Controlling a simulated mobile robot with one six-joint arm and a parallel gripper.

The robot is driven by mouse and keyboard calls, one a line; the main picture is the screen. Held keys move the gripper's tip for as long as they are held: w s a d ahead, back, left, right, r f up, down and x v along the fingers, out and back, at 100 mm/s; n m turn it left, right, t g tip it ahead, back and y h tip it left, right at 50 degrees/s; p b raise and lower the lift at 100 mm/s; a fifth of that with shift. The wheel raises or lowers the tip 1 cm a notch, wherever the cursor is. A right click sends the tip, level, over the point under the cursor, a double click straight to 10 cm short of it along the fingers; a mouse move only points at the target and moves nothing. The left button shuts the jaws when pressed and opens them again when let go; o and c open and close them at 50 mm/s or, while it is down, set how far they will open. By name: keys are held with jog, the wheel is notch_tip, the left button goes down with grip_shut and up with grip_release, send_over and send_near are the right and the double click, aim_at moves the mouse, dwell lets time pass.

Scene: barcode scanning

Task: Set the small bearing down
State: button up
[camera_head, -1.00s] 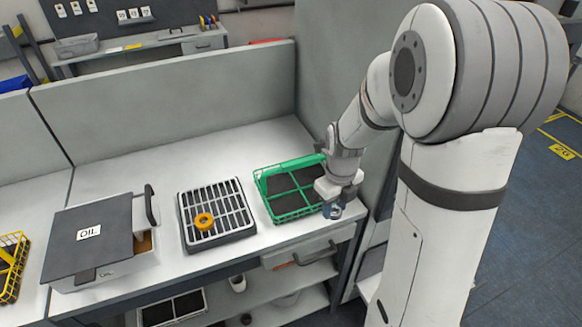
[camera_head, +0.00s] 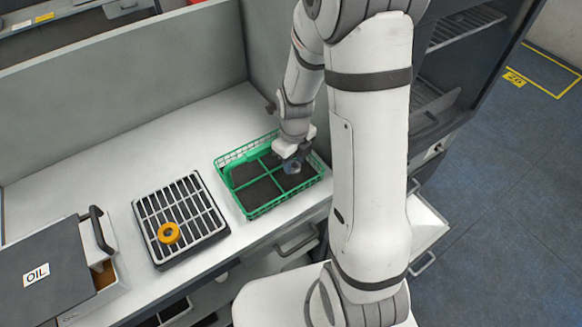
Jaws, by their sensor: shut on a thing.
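My gripper (camera_head: 291,163) is shut on the small bearing (camera_head: 292,167), a dark grey-blue ring mostly hidden by the fingers. It is over the right part of the green wire basket (camera_head: 262,213), which has a dark bottom split into four compartments by green dividers. The bearing appears over the right-hand compartments. I cannot tell whether it touches the basket floor. The other compartments look empty.
A black tray with a white slatted grid (camera_head: 180,215) stands left of the basket with an orange ring (camera_head: 169,232) on it. A grey box marked OIL (camera_head: 45,275) is at far left. A grey partition wall (camera_head: 130,90) backs the white bench (camera_head: 90,180).

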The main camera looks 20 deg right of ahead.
aim_at(295, 166)
jog(key=shift+s+f, duration=0.15)
jog(key=shift+f, duration=0.85)
jog(key=shift+s+f, duration=0.1)
jog(key=shift+f, duration=0.9)
jog(key=shift+f, duration=0.1)
jog(key=o, duration=0.5)
jog(key=shift+f, duration=0.1)
jog(key=o, duration=0.5)
